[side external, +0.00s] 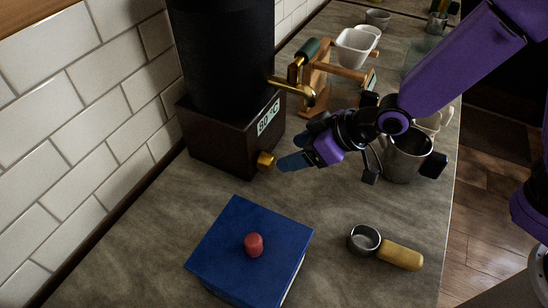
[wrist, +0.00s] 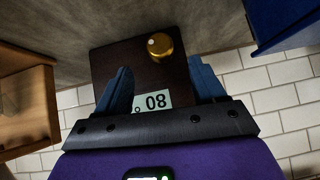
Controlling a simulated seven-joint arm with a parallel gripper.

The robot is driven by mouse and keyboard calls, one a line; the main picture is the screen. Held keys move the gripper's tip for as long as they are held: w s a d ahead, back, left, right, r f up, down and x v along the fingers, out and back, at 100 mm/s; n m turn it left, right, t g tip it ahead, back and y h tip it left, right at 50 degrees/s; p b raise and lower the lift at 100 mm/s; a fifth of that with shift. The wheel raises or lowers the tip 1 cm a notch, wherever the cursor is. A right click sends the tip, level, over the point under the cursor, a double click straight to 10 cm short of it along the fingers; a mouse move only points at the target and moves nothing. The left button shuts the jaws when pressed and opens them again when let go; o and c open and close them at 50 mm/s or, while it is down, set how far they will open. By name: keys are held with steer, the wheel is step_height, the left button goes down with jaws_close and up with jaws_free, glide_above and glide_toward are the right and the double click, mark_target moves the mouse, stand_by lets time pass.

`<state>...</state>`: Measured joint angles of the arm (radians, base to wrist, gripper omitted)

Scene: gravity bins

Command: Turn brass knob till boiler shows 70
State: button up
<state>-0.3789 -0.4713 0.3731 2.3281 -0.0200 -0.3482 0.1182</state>
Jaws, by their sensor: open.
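The boiler is a black cylinder (side external: 222,50) on a dark brown base (side external: 225,140) by the tiled wall. Its display (side external: 268,116) reads 80 °C in the side view; the display (wrist: 151,103) shows upside down in the wrist view. The brass knob (side external: 266,160) sticks out low on the base's front. My gripper (side external: 292,160) is open, with blue fingertips just right of the knob. In the wrist view the knob (wrist: 159,46) lies ahead of my gripper (wrist: 160,80), roughly centred between the fingers and clear of both.
A brass spout (side external: 292,88) juts from the boiler above my gripper. A wooden stand (side external: 318,85) and a metal pitcher (side external: 405,158) are behind. A blue box (side external: 225,262) with a red knob and a metal scoop (side external: 365,240) are in front.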

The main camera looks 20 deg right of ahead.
mark_target(273, 160)
steer(key=shift+x, duration=3.6)
steer(key=shift+c, duration=0.3)
steer(key=c, duration=1)
